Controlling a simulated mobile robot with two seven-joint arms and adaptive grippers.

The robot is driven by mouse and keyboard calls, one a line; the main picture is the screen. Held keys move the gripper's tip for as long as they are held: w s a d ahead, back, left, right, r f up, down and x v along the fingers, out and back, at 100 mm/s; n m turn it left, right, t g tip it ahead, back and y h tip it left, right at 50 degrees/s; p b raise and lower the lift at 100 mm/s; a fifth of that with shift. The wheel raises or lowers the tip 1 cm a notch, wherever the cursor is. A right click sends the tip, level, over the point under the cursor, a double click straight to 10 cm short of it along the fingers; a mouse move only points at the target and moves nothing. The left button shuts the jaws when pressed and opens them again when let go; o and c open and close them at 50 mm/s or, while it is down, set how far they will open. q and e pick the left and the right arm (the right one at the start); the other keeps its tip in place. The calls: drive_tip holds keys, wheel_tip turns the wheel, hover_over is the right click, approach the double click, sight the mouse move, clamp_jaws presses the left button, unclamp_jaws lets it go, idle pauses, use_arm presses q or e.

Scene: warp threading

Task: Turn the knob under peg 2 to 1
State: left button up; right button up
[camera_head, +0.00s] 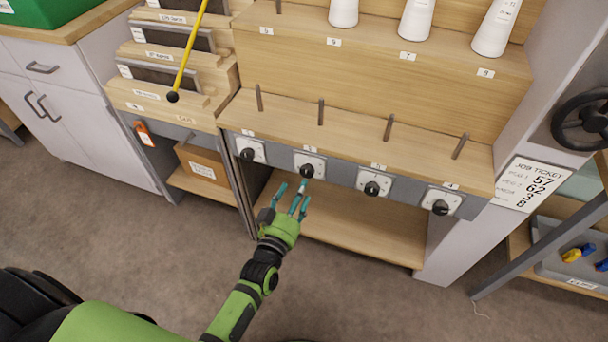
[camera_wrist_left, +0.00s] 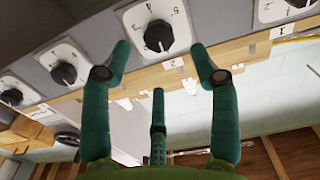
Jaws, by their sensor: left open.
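The knob under peg 2 (camera_head: 307,171) is black on a white square dial plate on the grey rail. In the left wrist view this knob (camera_wrist_left: 158,36) sits on a dial with numbers around it, near the top middle. Peg 2 (camera_head: 321,112) is a bare dark pin standing on the wooden ledge above it. My left gripper (camera_head: 292,197) is open, its teal fingers just below and in front of that dial. In the left wrist view two fingers stand on either side of the knob, with a third lower between them; contact cannot be told. My right gripper is not in view.
Neighbouring knobs sit under peg 1 (camera_head: 247,154), peg 3 (camera_head: 372,188) and peg 4 (camera_head: 440,207). White cones (camera_head: 416,20) stand on the upper ledge. A job ticket (camera_head: 527,183) hangs at right. A yellow rod (camera_head: 190,48) stands at left. Floor in front is clear.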

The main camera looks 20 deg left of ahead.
sight(306, 173)
use_arm(q)
drive_tip(key=w, duration=0.5)
drive_tip(key=shift+w+d+b, duration=0.1)
drive_tip(key=shift+w+b, duration=0.2)
drive_tip(key=shift+w, duration=0.2)
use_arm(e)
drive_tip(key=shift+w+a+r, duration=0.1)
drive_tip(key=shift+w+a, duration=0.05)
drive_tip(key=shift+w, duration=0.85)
use_arm(q)
drive_tip(key=c, duration=1.1)
drive_tip(key=shift+c, duration=0.2)
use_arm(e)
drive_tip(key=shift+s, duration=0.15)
